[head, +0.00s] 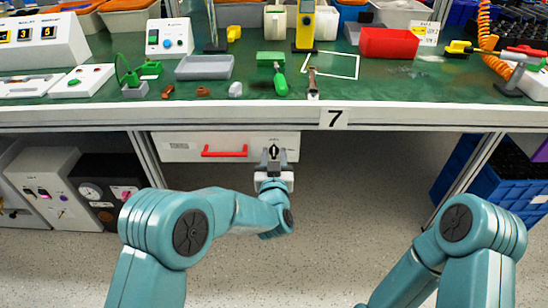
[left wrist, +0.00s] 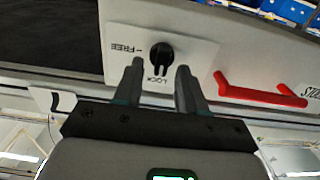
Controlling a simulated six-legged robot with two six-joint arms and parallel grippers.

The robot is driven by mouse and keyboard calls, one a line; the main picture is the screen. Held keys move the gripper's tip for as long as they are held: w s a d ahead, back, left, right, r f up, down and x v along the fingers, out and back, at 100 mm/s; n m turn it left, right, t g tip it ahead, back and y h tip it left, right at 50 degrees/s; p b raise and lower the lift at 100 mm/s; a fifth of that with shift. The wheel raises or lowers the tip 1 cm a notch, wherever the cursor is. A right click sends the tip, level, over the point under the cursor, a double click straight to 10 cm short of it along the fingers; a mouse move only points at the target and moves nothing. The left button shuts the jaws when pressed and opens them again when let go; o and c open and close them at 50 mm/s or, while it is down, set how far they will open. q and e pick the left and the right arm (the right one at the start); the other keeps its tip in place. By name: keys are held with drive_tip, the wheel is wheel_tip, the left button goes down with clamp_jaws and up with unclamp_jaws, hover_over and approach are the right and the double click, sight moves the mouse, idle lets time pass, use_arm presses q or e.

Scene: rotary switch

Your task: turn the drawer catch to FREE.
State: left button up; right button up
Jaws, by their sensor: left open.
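The drawer (head: 185,140) is a white box front under the bench, with a red handle (head: 225,151), and it looks shut. The catch is a black rotary knob (left wrist: 161,55) on a pale plate (left wrist: 205,50) beside the handle. In the left wrist view, the plate reads upside down, with FREE to the left and LOCK below the knob. The knob's pointer appears to be toward LOCK. My left gripper (head: 273,157) is open in front of the knob. Its fingers (left wrist: 160,68) stand on either side of it; I cannot tell whether they touch it. My right gripper is out of view.
The green bench top (head: 330,92) above holds tools and boxes, and its front edge (head: 400,116) overhangs the drawer. Grey and black cabinets (head: 50,185) stand at the left, blue crates (head: 497,175) at the right. The floor between is clear.

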use_arm(q)
clamp_jaws()
drive_tip(key=shift+m, duration=0.3)
drive_tip(key=m, duration=0.3)
drive_tip(key=m+p, duration=0.1)
drive_tip(key=shift+d, duration=0.25)
drive_tip(key=m, duration=0.2)
drive_tip(key=m+p, duration=0.1)
drive_tip(key=m, duration=0.2)
drive_tip(key=shift+d+f, duration=0.15)
drive_tip(key=m, duration=0.1)
drive_tip(key=m+p, duration=0.1)
drive_tip(key=m, duration=0.2)
drive_tip(key=shift+d+f, duration=0.15)
drive_tip(key=shift+f, duration=0.1)
drive_tip(key=shift+f+m+p, duration=0.2)
drive_tip(key=shift+m+p, duration=0.35)
drive_tip(key=shift+m, duration=1.55)
